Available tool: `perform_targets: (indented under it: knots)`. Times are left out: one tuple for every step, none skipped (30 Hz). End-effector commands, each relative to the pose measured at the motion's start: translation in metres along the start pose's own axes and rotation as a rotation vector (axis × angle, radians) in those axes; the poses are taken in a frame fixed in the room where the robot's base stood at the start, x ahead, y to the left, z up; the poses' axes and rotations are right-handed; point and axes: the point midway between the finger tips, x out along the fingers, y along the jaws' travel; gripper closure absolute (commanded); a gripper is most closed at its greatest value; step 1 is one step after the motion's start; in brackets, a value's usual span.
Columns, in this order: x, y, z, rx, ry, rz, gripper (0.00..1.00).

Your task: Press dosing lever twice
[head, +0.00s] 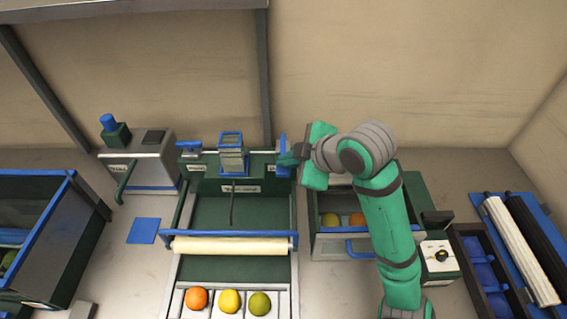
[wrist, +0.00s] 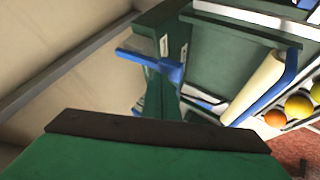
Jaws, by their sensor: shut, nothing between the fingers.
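A green sorting machine (head: 240,210) stands in the middle of the head view, with a cream roller (head: 230,246) across it. A blue lever (head: 188,147) is at its upper left and a blue upright part (head: 282,148) at its upper right. The labels are too small to read, so I cannot tell which is the dosing lever. My gripper (head: 287,158) is shut and empty beside the right blue part; I cannot tell if they touch. The wrist view shows a blue T-shaped handle (wrist: 152,64) on a green panel, beyond my gripper's dark edge.
A clear blue-rimmed hopper (head: 231,140) tops the machine. An orange (head: 196,299), a yellow fruit (head: 229,301) and a green fruit (head: 260,303) lie in front lanes. A grey bin (head: 325,243) with fruit stands right. A lever box (head: 140,160) stands left. Bare counter surrounds the blue square (head: 143,231).

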Motion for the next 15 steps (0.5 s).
perform_targets:
  knots:
    - [-0.002,0.002,-0.002,-0.001,-0.001,0.001,1.0]
    - [-0.003,0.003,-0.003,-0.002,0.0,0.001,1.0]
    - [-0.004,0.004,-0.004,-0.002,0.0,0.001,1.0]
    - [-0.005,0.005,-0.005,-0.002,0.0,0.001,1.0]
    - [-0.006,0.005,-0.006,-0.002,0.001,0.001,1.0]
    - [-0.008,0.006,-0.007,-0.001,0.001,0.001,1.0]
    - [-0.009,0.007,-0.007,-0.001,0.001,0.001,1.0]
    - [-0.01,0.008,-0.008,-0.001,0.001,0.001,1.0]
    - [-0.012,0.009,-0.009,-0.001,0.001,0.001,1.0]
    - [-0.013,0.009,-0.01,-0.001,0.001,0.001,1.0]
    - [-0.014,0.01,-0.01,-0.001,0.0,0.001,1.0]
    - [-0.015,0.011,-0.011,-0.001,0.0,0.001,1.0]
    - [-0.016,0.011,-0.011,-0.001,0.0,0.002,1.0]
    - [-0.016,0.012,-0.011,0.0,-0.001,0.002,1.0]
    - [-0.017,0.012,-0.011,0.0,-0.001,0.002,1.0]
